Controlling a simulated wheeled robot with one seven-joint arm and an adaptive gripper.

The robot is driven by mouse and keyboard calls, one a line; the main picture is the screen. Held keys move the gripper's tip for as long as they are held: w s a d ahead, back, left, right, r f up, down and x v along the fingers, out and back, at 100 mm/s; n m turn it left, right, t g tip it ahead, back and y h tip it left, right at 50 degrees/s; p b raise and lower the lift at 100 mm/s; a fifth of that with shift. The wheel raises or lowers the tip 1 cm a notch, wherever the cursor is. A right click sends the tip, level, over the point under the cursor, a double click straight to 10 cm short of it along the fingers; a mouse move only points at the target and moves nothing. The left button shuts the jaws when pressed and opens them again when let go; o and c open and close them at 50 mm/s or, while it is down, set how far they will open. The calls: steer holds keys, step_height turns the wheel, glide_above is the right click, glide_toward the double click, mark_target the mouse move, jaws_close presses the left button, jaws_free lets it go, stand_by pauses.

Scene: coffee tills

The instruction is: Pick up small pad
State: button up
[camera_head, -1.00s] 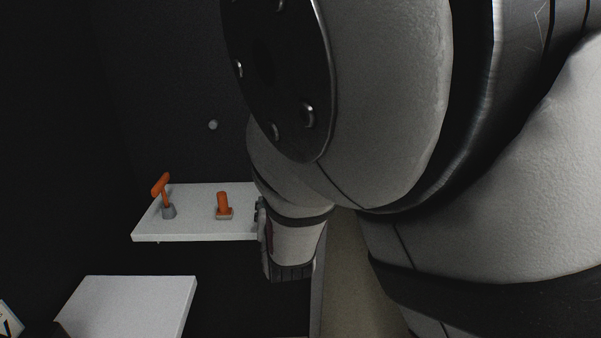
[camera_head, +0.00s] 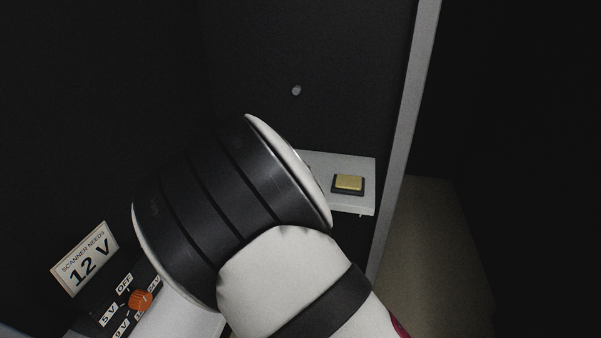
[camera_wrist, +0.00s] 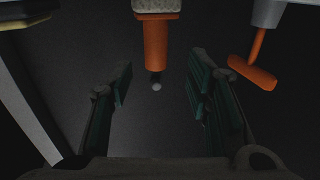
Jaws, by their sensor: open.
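In the wrist view, an orange handle (camera_wrist: 156,45) joins a small pale grey block (camera_wrist: 157,6) at the top edge. My gripper (camera_wrist: 161,75) is open and empty, with its dark green-faced fingers spread to either side below the handle; it does not visibly touch it. A yellow pad (camera_head: 348,182) on a dark base lies on the white shelf in the head view. I cannot tell for sure which of these is the small pad. The gripper and the orange-handled block are hidden behind my arm in the head view.
An orange T-shaped tool (camera_wrist: 253,73) leans in a grey holder (camera_wrist: 268,12), close to my right finger. The white shelf (camera_head: 365,205) is partly hidden. A "12 V" sign (camera_head: 85,259) and an orange dial (camera_head: 140,300) are at lower left. A grey post (camera_head: 403,140) stands right of the shelf.

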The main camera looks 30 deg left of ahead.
steer(key=shift+x, duration=2.95)
steer(key=shift+d+r, duration=0.2)
steer(key=shift+c, duration=0.6)
jaws_close()
